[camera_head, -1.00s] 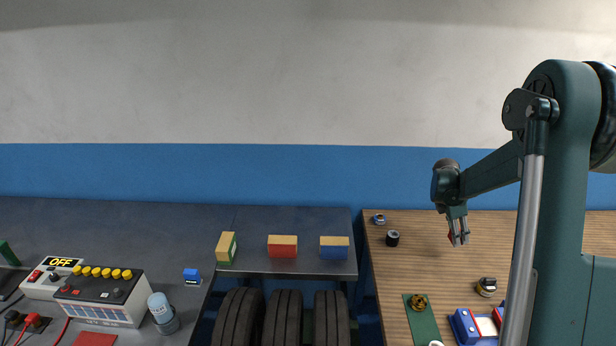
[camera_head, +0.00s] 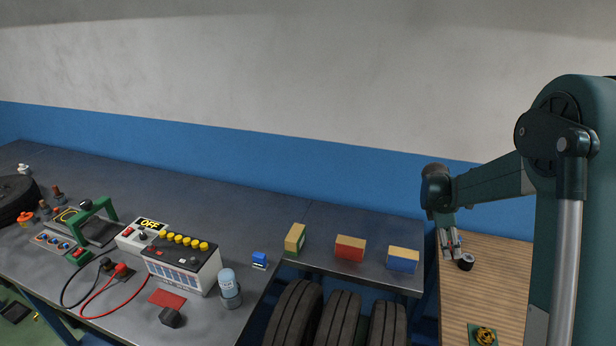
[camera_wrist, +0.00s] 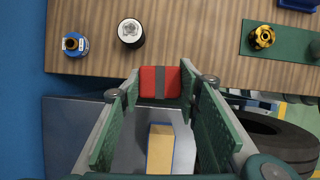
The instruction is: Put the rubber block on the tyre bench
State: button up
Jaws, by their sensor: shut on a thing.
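My gripper (camera_head: 449,244) is shut on a red block with a grey band (camera_wrist: 160,82), held between its fingertips in the wrist view. In the head view the block is mostly hidden by the fingers. My gripper is above the left edge of the wooden bench (camera_head: 480,300), just right of the tyre bench. The tyre bench (camera_head: 324,255) is a dark low top with tyres (camera_head: 338,318) beneath it. A tan-topped blue block (camera_head: 403,260), a red one (camera_head: 350,248) and a green one (camera_head: 295,239) stand on it. The blue one also shows in the wrist view (camera_wrist: 161,150).
The dark workbench at left carries a battery box (camera_head: 183,268), a bottle (camera_head: 229,288) and a dark block (camera_head: 171,317). Bare tyre bench top shows between the blocks.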

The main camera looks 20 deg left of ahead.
jog(key=s+a+r, duration=0.1)
jog(key=s+a, duration=0.3)
jog(key=a, duration=0.9)
jog(key=s+a, duration=0.4)
jog(key=a, duration=0.8)
jog(key=s+a+r, duration=0.1)
jog(key=s+a, duration=0.4)
jog(key=a, duration=0.8)
jog(key=s+a+n+t+y+b, duration=0.1)
jog(key=s+a+n, duration=0.5)
jog(key=s+a, duration=1)
jog(key=s+a+f+n+t+y+b, duration=0.1)
jog(key=s+a+n, duration=0.5)
jog(key=s+a, duration=1.1)
jog(key=s+t, duration=0.1)
jog(key=s, duration=0.2)
jog(key=shift+s+f+n+t+y, duration=0.15)
jog(key=shift+f+n+t+y, duration=0.15)
jog(key=shift+n+t+y, duration=0.1)
jog(key=shift+a+f, duration=0.1)
jog(key=shift+f+b, duration=0.35)
jog(key=shift+f, duration=2.7)
jog(key=shift+f, duration=0.15)
